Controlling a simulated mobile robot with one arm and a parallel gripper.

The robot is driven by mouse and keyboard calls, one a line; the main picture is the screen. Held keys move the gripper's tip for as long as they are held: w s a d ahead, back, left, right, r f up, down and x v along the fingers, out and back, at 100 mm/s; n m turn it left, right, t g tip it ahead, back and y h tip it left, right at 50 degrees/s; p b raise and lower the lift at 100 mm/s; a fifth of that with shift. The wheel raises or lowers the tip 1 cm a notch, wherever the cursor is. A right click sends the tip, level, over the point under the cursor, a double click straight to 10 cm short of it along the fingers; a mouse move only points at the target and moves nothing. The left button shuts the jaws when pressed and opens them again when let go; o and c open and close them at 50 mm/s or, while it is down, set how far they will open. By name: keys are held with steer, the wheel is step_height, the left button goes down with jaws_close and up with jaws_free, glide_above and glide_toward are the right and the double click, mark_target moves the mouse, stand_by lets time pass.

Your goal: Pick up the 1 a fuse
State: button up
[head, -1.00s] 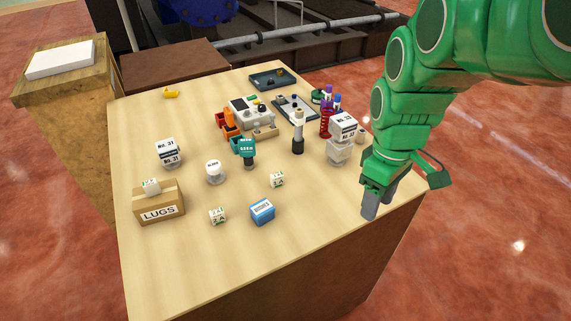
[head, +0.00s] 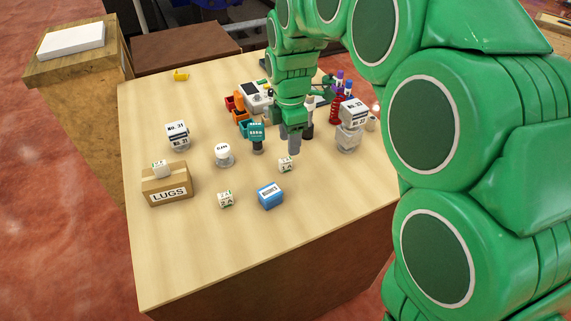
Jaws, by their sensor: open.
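A small white cube-shaped fuse box (head: 286,164) with green marks, its label seeming to read 1 A, sits upright on the table near the middle. My gripper (head: 294,148) points down just behind and above this box. Its grey fingers are open with nothing seen between them; whether they touch the box I cannot tell. A similar white box (head: 225,200), its label seeming to read 2 A, stands nearer the front left. A third like it (head: 159,169) sits on the cardboard LUGS box (head: 168,190), its label too small to read.
A blue box (head: 270,196) stands in front of the fuse. A teal-topped bottle (head: 257,135) and a white-lidded jar (head: 224,154) are to the left. Stacked NO. 33 containers (head: 350,125) stand at right. The table front (head: 230,255) is clear.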

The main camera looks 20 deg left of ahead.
mark_target(286, 160)
steer(key=shift+w+a+f, duration=0.1)
steer(key=shift+a+f, duration=0.2)
steer(key=shift+a, duration=0.15)
steer(key=shift+f, duration=3.8)
jaws_close()
